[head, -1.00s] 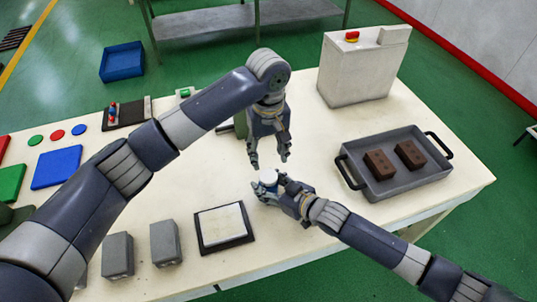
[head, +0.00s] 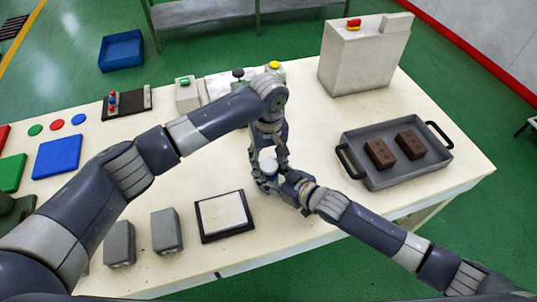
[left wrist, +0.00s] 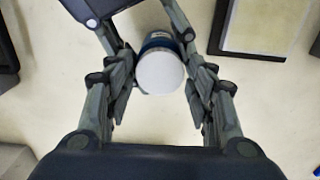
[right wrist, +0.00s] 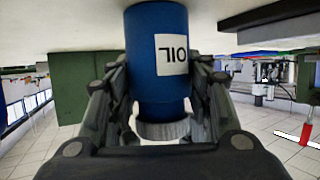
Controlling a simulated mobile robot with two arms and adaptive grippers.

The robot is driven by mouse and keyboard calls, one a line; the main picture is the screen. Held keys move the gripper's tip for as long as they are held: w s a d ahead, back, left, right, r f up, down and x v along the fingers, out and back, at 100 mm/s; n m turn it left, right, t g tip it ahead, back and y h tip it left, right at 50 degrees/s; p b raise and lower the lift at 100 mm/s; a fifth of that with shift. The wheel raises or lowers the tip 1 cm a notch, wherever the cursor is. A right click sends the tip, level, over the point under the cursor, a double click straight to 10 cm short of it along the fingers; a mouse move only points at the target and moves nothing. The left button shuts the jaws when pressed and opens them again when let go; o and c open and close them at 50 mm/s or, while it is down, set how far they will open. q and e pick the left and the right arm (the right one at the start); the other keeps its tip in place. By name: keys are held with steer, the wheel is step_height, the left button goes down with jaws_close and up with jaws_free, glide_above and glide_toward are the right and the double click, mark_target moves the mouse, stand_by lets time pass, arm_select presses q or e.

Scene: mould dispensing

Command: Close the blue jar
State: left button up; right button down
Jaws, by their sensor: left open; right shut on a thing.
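The blue jar (right wrist: 155,40) has a white label reading OIL and appears upside down in the right wrist view. A whitish lid (right wrist: 163,130) sits at its top end; whether it is tight I cannot tell. My right gripper (right wrist: 158,85) is shut on the jar's body. In the head view the jar's white top (head: 268,165) shows between my two grippers. My left gripper (head: 268,157) is open, pointing down over the jar. In the left wrist view its fingers (left wrist: 158,65) stand either side of the white lid (left wrist: 160,72), with a gap on the right.
A grey tray (head: 378,180) with two brown blocks stands to the right. A black-framed white plate (head: 222,213) and two grey blocks (head: 167,231) lie left of the jar. A grey cabinet (head: 362,60) stands at the back right.

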arm_select(q)
steer(key=c, duration=0.9)
steer(key=shift+m, duration=1.7)
steer(key=o, duration=1.1)
steer(key=shift+o, duration=0.2)
steer(key=shift+r, duration=2.25)
